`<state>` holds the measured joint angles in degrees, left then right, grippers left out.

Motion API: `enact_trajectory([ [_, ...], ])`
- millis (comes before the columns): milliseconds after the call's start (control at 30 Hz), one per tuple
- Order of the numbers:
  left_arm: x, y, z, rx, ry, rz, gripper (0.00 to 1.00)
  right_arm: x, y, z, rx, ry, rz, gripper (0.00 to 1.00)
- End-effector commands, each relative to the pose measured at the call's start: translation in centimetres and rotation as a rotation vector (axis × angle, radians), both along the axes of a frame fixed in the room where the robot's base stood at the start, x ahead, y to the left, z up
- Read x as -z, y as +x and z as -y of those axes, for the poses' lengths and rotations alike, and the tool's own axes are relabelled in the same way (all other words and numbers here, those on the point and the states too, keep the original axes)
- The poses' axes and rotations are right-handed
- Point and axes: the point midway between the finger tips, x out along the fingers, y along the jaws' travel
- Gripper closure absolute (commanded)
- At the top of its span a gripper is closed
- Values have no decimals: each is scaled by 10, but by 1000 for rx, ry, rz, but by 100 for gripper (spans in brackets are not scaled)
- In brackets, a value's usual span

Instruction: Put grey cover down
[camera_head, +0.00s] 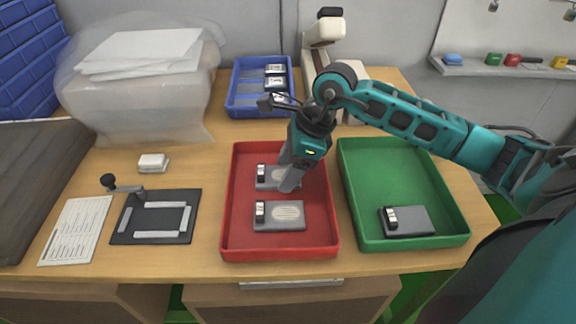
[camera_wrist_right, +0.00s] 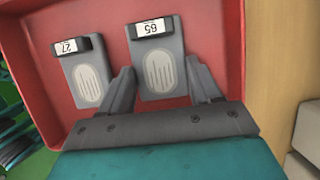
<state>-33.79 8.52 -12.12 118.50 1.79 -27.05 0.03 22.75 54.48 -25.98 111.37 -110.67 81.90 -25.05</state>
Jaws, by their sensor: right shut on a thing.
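My right gripper (camera_head: 289,182) is over the red tray (camera_head: 282,250), with its fingers at the far grey cover (camera_head: 266,183). In the right wrist view the two fingers (camera_wrist_right: 160,78) are on either side of this cover (camera_wrist_right: 163,84), which has a white label on its black end block; the gripper is shut on it. I cannot tell whether it touches the tray floor. A second grey cover (camera_head: 279,216) lies nearer in the same tray; it also shows in the right wrist view (camera_wrist_right: 84,76), labelled 27. My left gripper is not in view.
A green tray (camera_head: 412,243) to the right holds one grey unit (camera_head: 409,221) and is otherwise empty. A blue bin (camera_head: 243,111) stands behind. A black fixture plate (camera_head: 156,217), a paper sheet (camera_head: 76,231) and a small white block (camera_head: 153,163) lie to the left.

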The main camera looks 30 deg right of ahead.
Motion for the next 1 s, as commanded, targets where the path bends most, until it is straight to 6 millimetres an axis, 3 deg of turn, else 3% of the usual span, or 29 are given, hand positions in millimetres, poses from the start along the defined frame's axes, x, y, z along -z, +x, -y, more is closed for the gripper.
enact_trajectory([
  [33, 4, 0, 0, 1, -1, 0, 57, 4, 0, 0, 0, 0, 0, 67],
  [67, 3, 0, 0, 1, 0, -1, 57, 2, 0, 0, 0, 0, 0, 35],
  [300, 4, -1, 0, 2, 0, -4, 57, 2, 0, 0, 0, 0, 0, 12],
  [667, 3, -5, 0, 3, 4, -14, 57, -5, 0, 1, 0, 0, 1, 12],
  [1000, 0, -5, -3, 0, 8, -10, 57, -68, -13, 24, 1, -3, 4, 12],
])
